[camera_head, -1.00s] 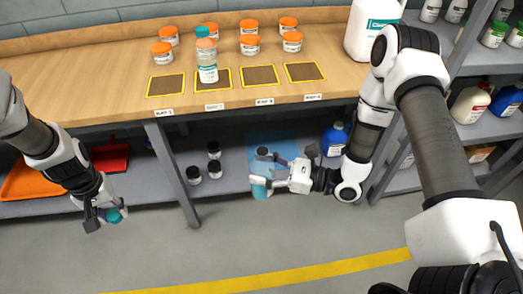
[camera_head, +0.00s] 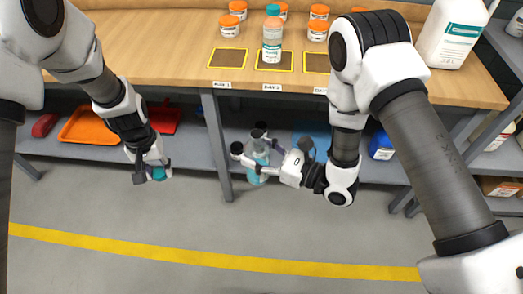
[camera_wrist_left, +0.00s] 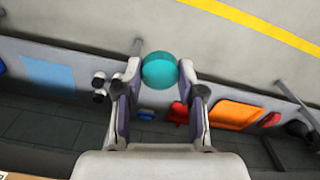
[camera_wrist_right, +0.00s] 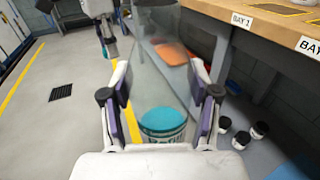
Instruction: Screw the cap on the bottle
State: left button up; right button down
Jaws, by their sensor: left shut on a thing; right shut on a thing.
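My left gripper (camera_head: 155,173) is shut on a small teal cap (camera_head: 159,174), which shows round between the fingertips in the left wrist view (camera_wrist_left: 159,70). My right gripper (camera_head: 254,160) is shut on a clear bottle (camera_head: 258,152), teal in its lower part. In the right wrist view the bottle (camera_wrist_right: 150,65) stands between the fingers, with teal (camera_wrist_right: 163,121) and part of a label low in it. The bottle's mouth is hard to make out. Cap and bottle are apart, both in front of the bench, the cap left of the bottle.
The bench (camera_head: 150,60) holds a teal-capped bottle (camera_head: 272,40) on a marked pad, several orange-lidded jars (camera_head: 229,25) and a large white jug (camera_head: 452,32). The lower shelf behind the grippers holds an orange tray (camera_head: 88,123) and a blue container (camera_head: 381,146). The floor in front is clear.

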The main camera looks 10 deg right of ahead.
jog(key=s+d+f+m+t+h, duration=0.2)
jog(key=d+m+t+h, duration=0.3)
jog(key=d, duration=0.9)
jog(key=shift+d+h, duration=0.15)
jog(key=shift+h, duration=0.35)
jog(key=shift+s, duration=0.1)
